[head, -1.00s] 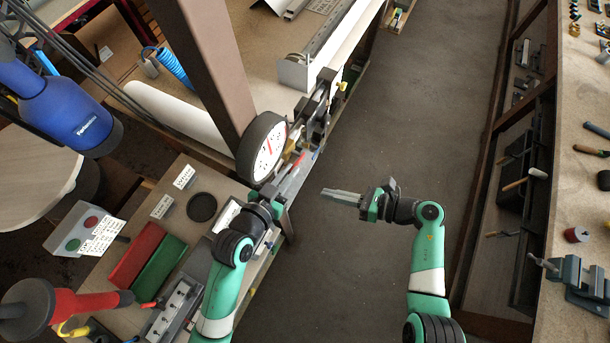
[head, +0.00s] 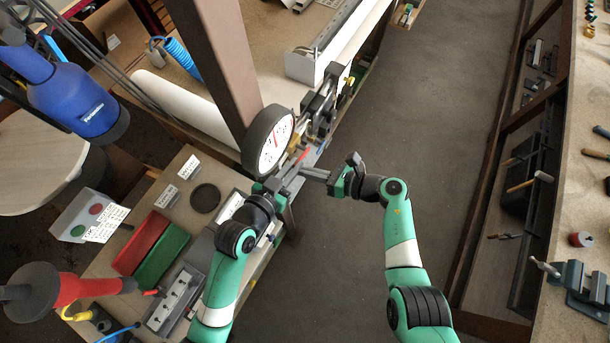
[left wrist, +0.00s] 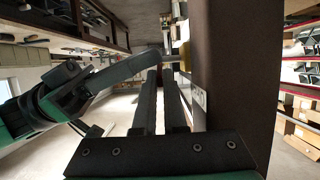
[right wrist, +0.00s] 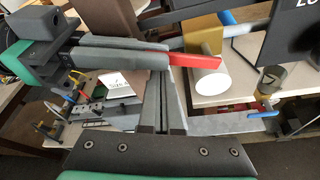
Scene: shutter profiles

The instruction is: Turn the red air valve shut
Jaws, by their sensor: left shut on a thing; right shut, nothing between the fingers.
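The red valve lever (right wrist: 195,60) extends from a brass valve body (right wrist: 206,34) in the right wrist view; in the head view the lever (head: 304,155) is a small red mark below the gauge. My left gripper (right wrist: 158,52) is shut on the lever's free end, its fingers pointing toward the valve. It also shows in the head view (head: 284,181). My right gripper (head: 312,173) is shut and empty, its tips close beside the left fingers; whether they touch I cannot tell. In the left wrist view the lever is hidden, with my right gripper (left wrist: 135,65) crossing at left.
A round white-faced gauge (head: 273,143) stands beside a brown post (head: 215,60), close to the left gripper. A bench with red (head: 142,243) and green (head: 162,255) bins lies at left. The floor aisle (head: 420,130) to the right is clear.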

